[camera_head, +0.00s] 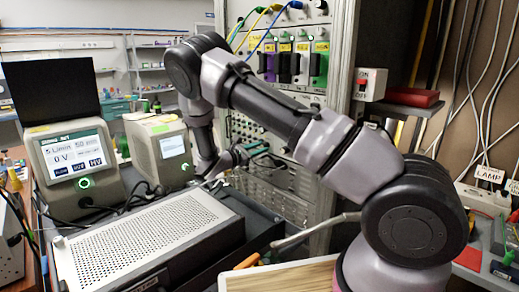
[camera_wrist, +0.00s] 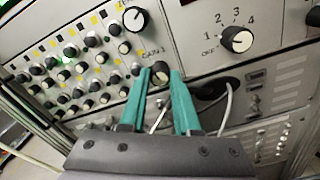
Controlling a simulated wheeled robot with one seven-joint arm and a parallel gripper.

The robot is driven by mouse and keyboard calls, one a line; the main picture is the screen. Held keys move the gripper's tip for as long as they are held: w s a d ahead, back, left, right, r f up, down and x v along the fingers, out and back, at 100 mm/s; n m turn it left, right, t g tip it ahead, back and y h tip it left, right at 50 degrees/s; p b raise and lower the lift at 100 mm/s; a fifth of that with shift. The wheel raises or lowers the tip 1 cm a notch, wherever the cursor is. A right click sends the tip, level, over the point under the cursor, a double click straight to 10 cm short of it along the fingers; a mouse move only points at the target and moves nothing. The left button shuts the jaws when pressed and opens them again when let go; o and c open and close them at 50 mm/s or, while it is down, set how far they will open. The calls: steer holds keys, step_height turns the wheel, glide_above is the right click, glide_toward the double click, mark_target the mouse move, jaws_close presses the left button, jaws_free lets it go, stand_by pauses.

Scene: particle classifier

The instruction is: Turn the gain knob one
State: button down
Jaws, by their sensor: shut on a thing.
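The gain knob one (camera_wrist: 160,72) is a small dark knob under a "GAIN 1" label on the grey rack panel, seen in the wrist view. My gripper (camera_wrist: 161,76) has two teal fingers, one on each side of this knob, and is shut on it. The fingers hide part of the knob's sides. In the head view my gripper (camera_head: 262,152) reaches the rack front from the left, and the knob cannot be made out there.
A larger black knob (camera_wrist: 135,19) sits just above, and a numbered dial (camera_wrist: 236,40) is to the right. Many small knobs (camera_wrist: 90,65) crowd the panel's left. A white cable (camera_wrist: 228,105) hangs at lower right. A perforated metal box (camera_head: 145,240) lies below my arm.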

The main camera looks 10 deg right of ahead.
steer(key=n, duration=0.4)
steer(key=shift+n, duration=0.4)
steer(key=n, duration=0.4)
steer(key=shift+n, duration=0.3)
steer(key=c, duration=0.6)
jaws_free()
steer(key=shift+a, duration=0.1)
steer(key=v, duration=1)
steer(key=shift+s+a, duration=0.25)
